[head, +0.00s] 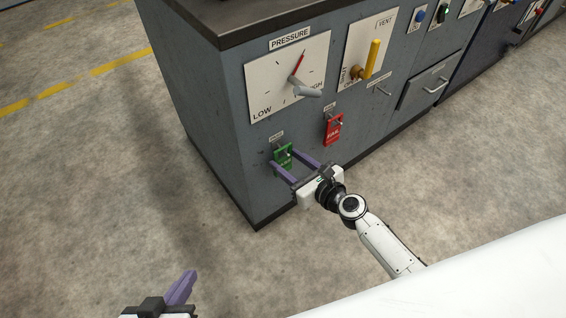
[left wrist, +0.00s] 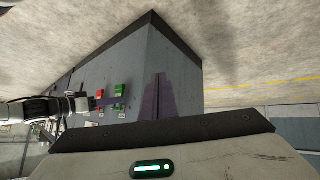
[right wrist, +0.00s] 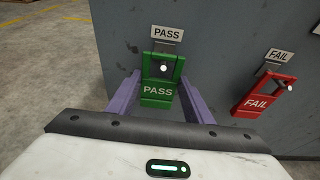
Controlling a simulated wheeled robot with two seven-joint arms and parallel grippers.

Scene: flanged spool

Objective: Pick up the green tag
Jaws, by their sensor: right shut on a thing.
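The green tag (head: 283,163), marked PASS, hangs on a peg low on the cabinet front under a small PASS label. It also shows in the right wrist view (right wrist: 158,82) and small in the left wrist view (left wrist: 119,91). My right gripper (head: 285,158) is shut on the green tag, one purple finger on each side of it. The tag is still at its peg, against the panel. My left gripper (head: 184,284) is at the bottom left, away from the cabinet. Its fingers are together and empty in the left wrist view (left wrist: 158,98).
A red FAIL tag (head: 333,129) hangs to the right, under its own label. Above are a pressure dial (head: 290,76), a yellow vent handle (head: 372,59) and a drawer (head: 427,86). The concrete floor left of the cabinet (head: 205,110) is clear.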

